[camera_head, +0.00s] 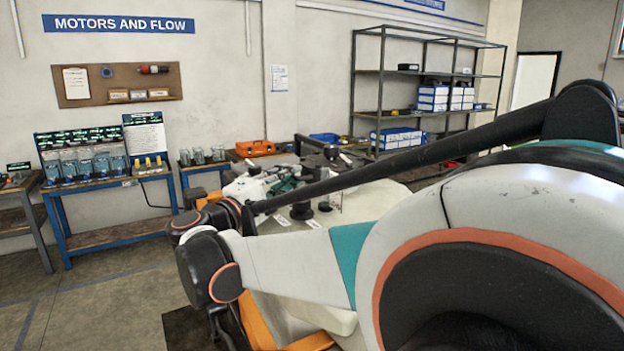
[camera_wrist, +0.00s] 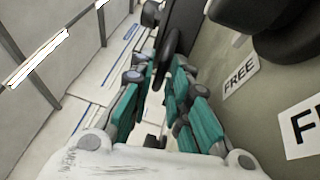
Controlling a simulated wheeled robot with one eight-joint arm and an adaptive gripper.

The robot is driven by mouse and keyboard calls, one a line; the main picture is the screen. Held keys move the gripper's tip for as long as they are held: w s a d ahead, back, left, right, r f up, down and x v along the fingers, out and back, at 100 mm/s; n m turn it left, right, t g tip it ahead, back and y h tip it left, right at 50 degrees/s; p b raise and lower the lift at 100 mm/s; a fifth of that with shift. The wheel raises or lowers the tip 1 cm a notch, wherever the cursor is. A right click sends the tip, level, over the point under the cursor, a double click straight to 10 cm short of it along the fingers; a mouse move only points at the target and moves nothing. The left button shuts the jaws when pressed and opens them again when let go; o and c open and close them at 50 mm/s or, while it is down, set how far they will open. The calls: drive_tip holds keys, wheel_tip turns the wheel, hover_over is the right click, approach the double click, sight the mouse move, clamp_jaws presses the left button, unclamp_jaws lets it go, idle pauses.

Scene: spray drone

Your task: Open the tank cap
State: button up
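My gripper (camera_wrist: 163,74) points away from the wrist camera, with teal pads on both fingers. A narrow gap shows between the fingertips. A dark, curved, handle-like part (camera_wrist: 170,46) lies at the tips, partly between them; I cannot tell whether they touch it. A large dark rounded part (camera_wrist: 290,30) stands at upper right, above the tabletop. In the head view, white and teal parts crowd the far table, and I cannot separate my gripper from the things there. I cannot make out the tank cap for certain in either view.
The pale round tabletop (camera_head: 372,200) carries dark round pieces (camera_head: 302,210) and white labels, one reading FREE (camera_wrist: 240,76). A blue bench with bottles (camera_head: 90,170) stands at left, and a metal shelf (camera_head: 420,75) at the back. My arm covers the lower right. Floor at left is clear.

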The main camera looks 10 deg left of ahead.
clamp_jaws()
drive_tip(key=shift+r, duration=0.15)
